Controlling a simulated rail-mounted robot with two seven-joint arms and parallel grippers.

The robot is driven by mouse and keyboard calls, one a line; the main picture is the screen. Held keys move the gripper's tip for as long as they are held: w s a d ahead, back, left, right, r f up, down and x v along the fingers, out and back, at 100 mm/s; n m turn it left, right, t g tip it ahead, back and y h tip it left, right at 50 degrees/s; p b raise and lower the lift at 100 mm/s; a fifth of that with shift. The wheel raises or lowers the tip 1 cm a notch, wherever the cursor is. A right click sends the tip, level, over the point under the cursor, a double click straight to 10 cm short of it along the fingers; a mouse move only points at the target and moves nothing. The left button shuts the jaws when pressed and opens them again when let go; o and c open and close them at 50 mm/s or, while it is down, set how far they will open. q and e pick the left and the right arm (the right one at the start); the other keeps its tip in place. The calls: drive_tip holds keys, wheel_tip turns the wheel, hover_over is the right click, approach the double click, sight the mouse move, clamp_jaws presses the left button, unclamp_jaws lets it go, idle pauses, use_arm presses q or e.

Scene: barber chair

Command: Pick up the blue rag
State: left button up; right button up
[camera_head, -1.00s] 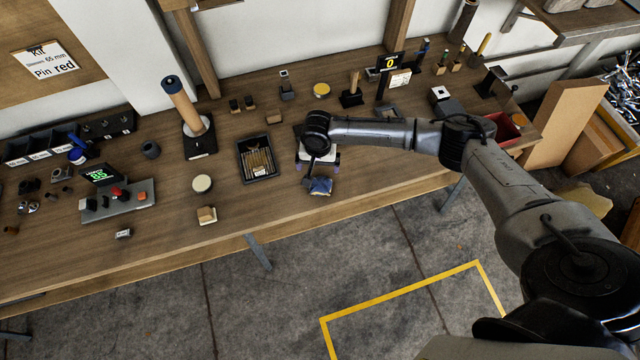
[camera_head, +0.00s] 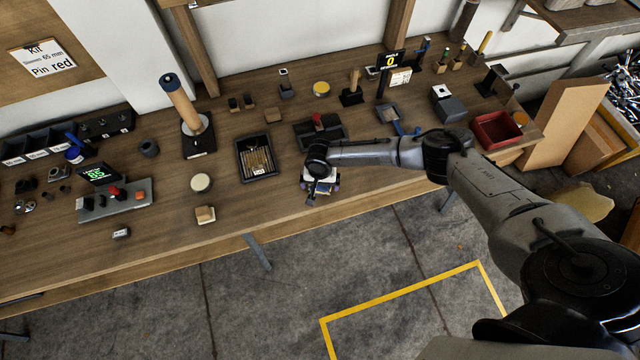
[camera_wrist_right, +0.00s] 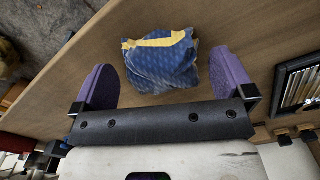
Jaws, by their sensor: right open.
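The blue rag (camera_wrist_right: 160,66), crumpled and with a yellow band, lies on the wooden bench in the right wrist view. My right gripper (camera_wrist_right: 163,60) is open, with one purple finger on each side of the rag and a gap between each finger and the cloth. In the head view, my right gripper (camera_head: 322,193) points down near the bench's front edge and largely hides the rag. Whether the fingers touch the bench cannot be told. My left gripper is not in view.
A black tray (camera_head: 241,157) with thin rods stands left of my right gripper. A dark holder with a red part (camera_head: 318,121) sits behind it, and a blue-handled dustpan (camera_head: 388,113) behind to the right. The bench front edge (camera_head: 375,199) is close by.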

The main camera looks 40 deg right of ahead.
drive_tip(key=shift+f, duration=0.75)
drive_tip(key=c, duration=1)
drive_tip(key=shift+c, duration=0.2)
drive_tip(key=shift+r, duration=0.15)
